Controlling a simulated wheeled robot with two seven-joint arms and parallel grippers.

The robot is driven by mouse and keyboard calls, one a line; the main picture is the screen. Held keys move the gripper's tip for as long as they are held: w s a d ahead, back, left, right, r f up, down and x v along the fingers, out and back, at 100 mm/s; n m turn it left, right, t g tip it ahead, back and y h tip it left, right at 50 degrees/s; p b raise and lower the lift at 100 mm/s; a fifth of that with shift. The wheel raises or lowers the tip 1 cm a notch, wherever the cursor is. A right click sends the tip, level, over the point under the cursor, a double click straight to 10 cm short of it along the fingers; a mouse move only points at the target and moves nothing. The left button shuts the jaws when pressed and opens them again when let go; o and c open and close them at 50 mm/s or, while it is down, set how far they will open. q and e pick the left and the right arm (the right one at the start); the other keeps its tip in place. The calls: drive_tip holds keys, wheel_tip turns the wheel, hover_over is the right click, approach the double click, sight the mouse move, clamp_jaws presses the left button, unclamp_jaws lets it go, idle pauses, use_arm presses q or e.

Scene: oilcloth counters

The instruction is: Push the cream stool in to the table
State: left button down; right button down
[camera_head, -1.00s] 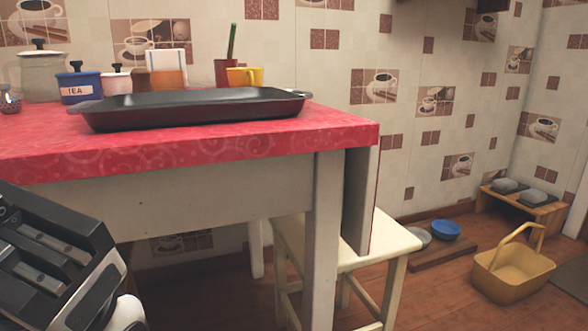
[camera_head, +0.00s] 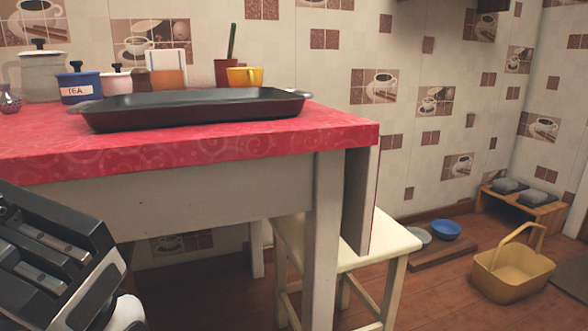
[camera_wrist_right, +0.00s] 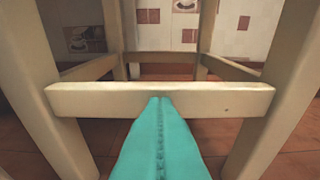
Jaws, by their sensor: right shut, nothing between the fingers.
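The cream stool (camera_head: 385,243) stands at the table's right end, partly behind the table leg and hanging end panel. Its seat sticks out to the right of them. In the right wrist view I see the stool's legs and a near crossbar (camera_wrist_right: 90,99). My right gripper (camera_wrist_right: 160,101) is shut and empty, its teal fingers pointing at the middle of that crossbar. The tips overlap the bar in the picture; I cannot tell if they touch. The table (camera_head: 230,152) has a red patterned cloth. My left gripper (camera_head: 50,262) is at the lower left; its fingertips are not clear.
On the floor to the right are a yellow basket (camera_head: 512,275), a blue bowl (camera_head: 446,230) and a low wooden stand (camera_head: 525,205). A tiled wall closes the back.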

drive_tip(key=shift+r+b+x, duration=0.2)
drive_tip(key=shift+b+x, duration=0.55)
drive_tip(key=shift+x, duration=0.45)
drive_tip(key=shift+r+b+x, duration=0.15)
drive_tip(key=shift+b+x, duration=0.6)
drive_tip(key=shift+x, duration=0.45)
drive_tip(key=shift+r+b+x, duration=0.45)
drive_tip(key=shift+b+x, duration=1.05)
drive_tip(key=shift+x, duration=0.75)
drive_tip(key=f+p+v, duration=0.2)
drive_tip(key=p+v, duration=0.8)
drive_tip(key=v, duration=0.2)
drive_tip(key=shift+s+p, duration=0.15)
drive_tip(key=shift+p, duration=0.25)
drive_tip(key=shift+f, duration=0.1)
